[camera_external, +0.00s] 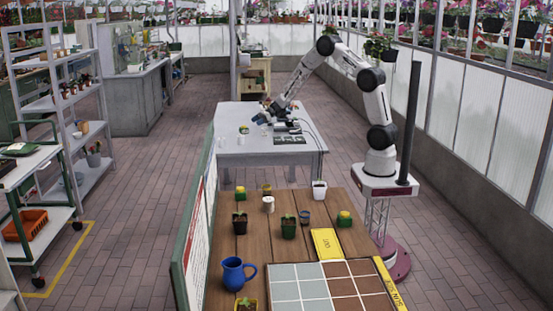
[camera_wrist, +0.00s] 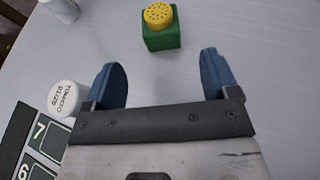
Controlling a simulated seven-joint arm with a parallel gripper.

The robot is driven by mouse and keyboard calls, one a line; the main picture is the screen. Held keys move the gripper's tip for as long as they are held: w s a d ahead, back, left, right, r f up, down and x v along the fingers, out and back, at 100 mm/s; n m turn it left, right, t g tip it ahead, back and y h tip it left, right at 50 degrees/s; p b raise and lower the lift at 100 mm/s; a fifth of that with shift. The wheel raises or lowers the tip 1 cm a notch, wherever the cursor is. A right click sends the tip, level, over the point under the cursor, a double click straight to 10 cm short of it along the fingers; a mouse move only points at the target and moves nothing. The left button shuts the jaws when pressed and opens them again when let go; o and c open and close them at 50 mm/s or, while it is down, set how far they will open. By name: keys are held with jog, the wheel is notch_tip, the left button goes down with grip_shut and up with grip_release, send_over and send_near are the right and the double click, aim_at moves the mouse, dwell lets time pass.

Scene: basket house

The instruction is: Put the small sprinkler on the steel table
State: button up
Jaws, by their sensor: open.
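A small sprinkler (camera_wrist: 160,39), a green block with a yellow perforated round top, stands upright on the pale grey steel table (camera_wrist: 270,80) in the wrist view. My gripper (camera_wrist: 162,72) is open, with its two blue fingertips apart and nothing between them. The sprinkler is just beyond the fingertips, roughly centred between them and not touching them.
A white lettered cap (camera_wrist: 65,98) and a dark numbered board (camera_wrist: 38,143) lie left of my gripper. The nearer wooden table (camera_external: 268,240) holds several pots, a blue mug (camera_external: 234,274) and similar green-yellow items, one at the right (camera_external: 345,218).

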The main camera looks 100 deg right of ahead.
jog(key=shift+s+d+r, duration=0.25)
jog(key=shift+s, duration=0.3)
jog(key=s+a+r+n+g+y, duration=0.15)
jog(key=a+r+n, duration=0.35)
jog(key=a, duration=0.5)
jog(key=s+a+r+n+g+y, duration=0.1)
jog(key=a+r+n+g, duration=0.2)
jog(key=a+r, duration=0.55)
jog(key=s+a+r+n+g, duration=0.2)
jog(key=s+a+r+n, duration=0.25)
jog(key=a, duration=0.45)
jog(key=s+a+r+n+g, duration=0.25)
jog(key=s+a+n, duration=0.2)
jog(key=a, duration=0.45)
jog(key=s+a+r+n+g+h, duration=0.1)
jog(key=s+a+r+n+h, duration=0.15)
jog(key=s+a, duration=0.45)
jog(key=s+a+r+n+h, duration=0.15)
jog(key=s+a+n, duration=0.25)
jog(key=s, duration=0.4)
jog(key=s+a+r+n+h, duration=0.1)
jog(key=s+a+n+h, duration=0.2)
jog(key=s+n, duration=0.5)
jog(key=s, duration=0.7)
jog(key=shift+s+a+h, duration=0.2)
jog(key=shift+s+h, duration=0.15)
